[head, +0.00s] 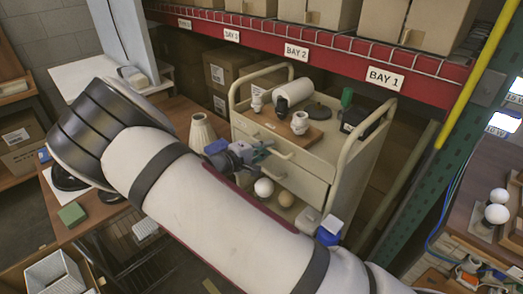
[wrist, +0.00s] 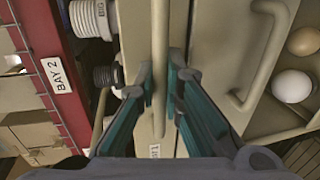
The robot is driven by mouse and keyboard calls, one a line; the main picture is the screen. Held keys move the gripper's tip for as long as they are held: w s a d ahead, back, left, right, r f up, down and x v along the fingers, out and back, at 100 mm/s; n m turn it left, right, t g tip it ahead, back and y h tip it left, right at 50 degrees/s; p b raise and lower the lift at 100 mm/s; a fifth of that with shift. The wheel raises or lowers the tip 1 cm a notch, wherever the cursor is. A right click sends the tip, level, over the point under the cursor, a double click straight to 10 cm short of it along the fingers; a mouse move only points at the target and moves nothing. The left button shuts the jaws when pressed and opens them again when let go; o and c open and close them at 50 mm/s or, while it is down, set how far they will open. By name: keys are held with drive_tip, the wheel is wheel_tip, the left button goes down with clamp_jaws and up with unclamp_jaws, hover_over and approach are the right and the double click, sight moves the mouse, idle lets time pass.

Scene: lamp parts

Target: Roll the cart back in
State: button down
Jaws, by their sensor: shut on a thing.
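The cart (head: 338,152) is beige, with drawers, a top tray and tall hoop handles. It stands under the red shelf edge, near the BAY 1 and BAY 2 labels. My gripper (head: 268,149) is at the cart's drawer side, just below the top tray. In the wrist view my gripper (wrist: 161,92) has its teal fingers shut on a straight beige bar (wrist: 160,60) of the cart. A curved drawer handle (wrist: 265,60) shows to the right, clear of the fingers. My arm hides part of the cart's lower front.
On the cart top are a wooden board (head: 288,131), white screw-ended parts, a green item and a black box (head: 357,122). Bulbs (head: 264,187) sit on its lower shelf. A green post (head: 428,150) stands close at right. A wooden table (head: 85,225) is at left.

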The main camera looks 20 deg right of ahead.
drive_tip(key=shift+d, duration=0.2)
drive_tip(key=c, duration=1.7)
unclamp_jaws()
drive_tip(key=shift+w, duration=0.15)
drive_tip(key=v, duration=1.2)
